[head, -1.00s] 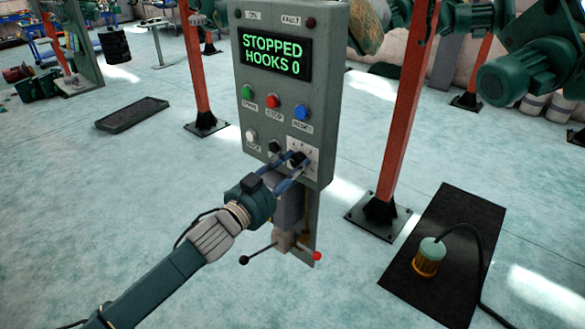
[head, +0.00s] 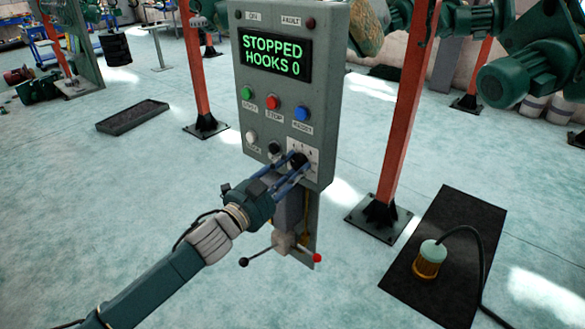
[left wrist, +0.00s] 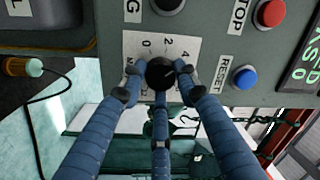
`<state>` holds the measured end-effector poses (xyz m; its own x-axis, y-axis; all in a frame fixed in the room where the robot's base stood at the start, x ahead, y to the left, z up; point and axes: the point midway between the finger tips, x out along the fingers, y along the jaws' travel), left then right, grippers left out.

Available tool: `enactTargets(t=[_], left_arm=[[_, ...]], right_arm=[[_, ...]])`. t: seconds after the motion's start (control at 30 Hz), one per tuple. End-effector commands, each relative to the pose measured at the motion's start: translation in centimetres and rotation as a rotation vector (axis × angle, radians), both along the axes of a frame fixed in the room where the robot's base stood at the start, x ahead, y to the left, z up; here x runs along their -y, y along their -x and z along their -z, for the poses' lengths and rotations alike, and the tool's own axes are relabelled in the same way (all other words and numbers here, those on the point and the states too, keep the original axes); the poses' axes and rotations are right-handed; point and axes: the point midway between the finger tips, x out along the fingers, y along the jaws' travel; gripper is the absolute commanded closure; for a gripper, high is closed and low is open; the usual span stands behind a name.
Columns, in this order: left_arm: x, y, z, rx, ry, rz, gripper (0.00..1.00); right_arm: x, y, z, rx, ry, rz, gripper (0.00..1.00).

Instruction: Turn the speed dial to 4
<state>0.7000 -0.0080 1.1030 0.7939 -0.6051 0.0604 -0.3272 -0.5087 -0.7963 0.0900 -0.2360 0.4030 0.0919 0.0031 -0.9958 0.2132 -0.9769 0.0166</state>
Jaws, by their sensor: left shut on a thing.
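The speed dial (left wrist: 160,73) is a black round knob on a white scale plate (left wrist: 146,46) at the lower right of the grey control panel (head: 280,125). In the left wrist view the plate shows 0, 2 and 4; other marks are hidden behind the fingers. A light line on the knob points to the upper right in that view. My left gripper (head: 298,164) is shut on the dial, its blue fingers around the knob; they also show in the left wrist view (left wrist: 158,90). The display (head: 274,55) reads "STOPPED HOOKS 0". My right gripper is not in view.
Green (head: 247,93), red (head: 272,102) and blue (head: 302,114) buttons sit above the dial. A white button (head: 251,136) is to its left. A lamp (head: 430,258) stands on a black mat (head: 465,215).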

Motion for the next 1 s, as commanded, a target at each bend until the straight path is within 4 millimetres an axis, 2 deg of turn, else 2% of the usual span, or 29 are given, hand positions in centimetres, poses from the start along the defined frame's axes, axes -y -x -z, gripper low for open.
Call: enactTargets(t=[0.03, 0.1, 0.13, 0.4, 0.53, 1.0], left_arm=[[-0.2, -0.1, 0.5, -0.007, -0.004, -0.004, 0.65], [-0.1, -0.1, 0.4, -0.007, -0.004, -0.004, 0.51], [-0.1, 0.0, 0.4, -0.007, -0.003, -0.003, 0.5], [-0.1, 0.0, 0.2, -0.003, 0.0, -0.002, 0.5], [-0.8, 0.8, 0.3, -0.003, -0.001, -0.003, 0.5], [-6.3, 8.0, 1.0, -0.007, -0.003, -0.003, 0.5]], right_arm=[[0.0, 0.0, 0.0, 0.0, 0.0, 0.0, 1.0], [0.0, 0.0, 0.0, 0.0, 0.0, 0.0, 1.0], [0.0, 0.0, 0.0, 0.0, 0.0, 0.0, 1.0], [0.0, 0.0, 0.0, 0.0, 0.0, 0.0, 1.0], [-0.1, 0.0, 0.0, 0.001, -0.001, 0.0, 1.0], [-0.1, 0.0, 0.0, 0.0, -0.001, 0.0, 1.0]])
